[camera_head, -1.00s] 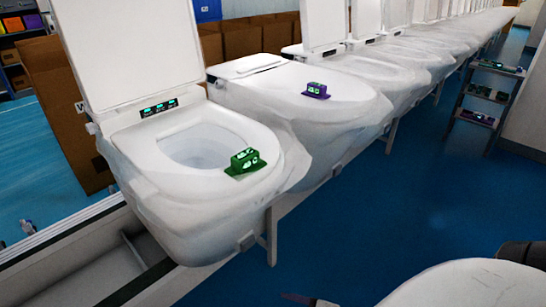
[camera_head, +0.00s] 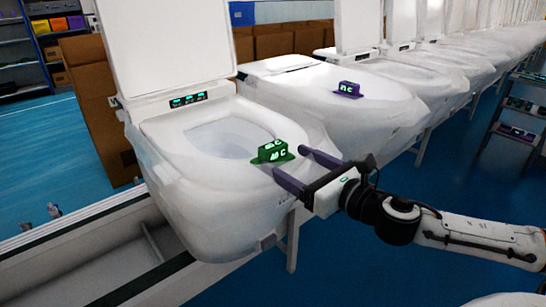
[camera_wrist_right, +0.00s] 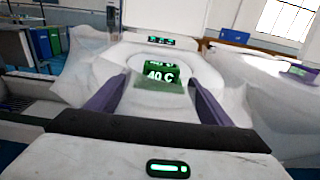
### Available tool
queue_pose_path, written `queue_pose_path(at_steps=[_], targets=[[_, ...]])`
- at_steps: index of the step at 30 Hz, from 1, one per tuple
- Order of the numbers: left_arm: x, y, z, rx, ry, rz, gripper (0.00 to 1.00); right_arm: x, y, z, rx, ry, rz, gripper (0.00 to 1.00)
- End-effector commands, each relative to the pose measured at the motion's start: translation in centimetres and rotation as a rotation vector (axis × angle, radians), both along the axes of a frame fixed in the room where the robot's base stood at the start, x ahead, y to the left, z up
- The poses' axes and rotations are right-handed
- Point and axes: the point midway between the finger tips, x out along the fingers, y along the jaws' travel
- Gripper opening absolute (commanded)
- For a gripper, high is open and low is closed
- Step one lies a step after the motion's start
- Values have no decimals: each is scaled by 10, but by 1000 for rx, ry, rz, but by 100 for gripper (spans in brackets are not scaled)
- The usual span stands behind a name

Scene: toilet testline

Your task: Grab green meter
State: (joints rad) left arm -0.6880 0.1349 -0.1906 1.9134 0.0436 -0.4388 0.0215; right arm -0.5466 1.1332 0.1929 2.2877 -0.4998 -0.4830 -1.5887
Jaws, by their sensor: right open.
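The green meter (camera_head: 272,152) sits on the front right part of the rim of the nearest toilet (camera_head: 172,165), whose lid is up. Its display reads "40 C" in the right wrist view (camera_wrist_right: 160,77). My right gripper (camera_head: 289,165) is open, with its two purple fingers pointing at the meter from the front right. In the right wrist view the meter shows ahead, centred between the two fingers and free of them. My left gripper is not in view.
A purple meter (camera_head: 347,89) lies on the closed lid of the second toilet (camera_head: 385,105). A row of wrapped toilets runs to the far right. A shelf cart (camera_head: 515,118) stands at the right. Blue floor is open in front.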

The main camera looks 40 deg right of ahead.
Motion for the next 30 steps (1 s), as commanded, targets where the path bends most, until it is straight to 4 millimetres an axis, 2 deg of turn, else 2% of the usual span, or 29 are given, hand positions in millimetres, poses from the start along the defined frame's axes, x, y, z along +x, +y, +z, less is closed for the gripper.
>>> queue_pose_path(at_steps=[3,13,24,30], targets=[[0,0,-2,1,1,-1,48,9,0,0,0,-2,0,73],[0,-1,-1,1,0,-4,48,20,0,1,1,-1,-2,73],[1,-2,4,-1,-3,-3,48,53,1,4,5,-2,-5,73],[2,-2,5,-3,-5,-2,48,64,3,2,3,1,-4,73]])
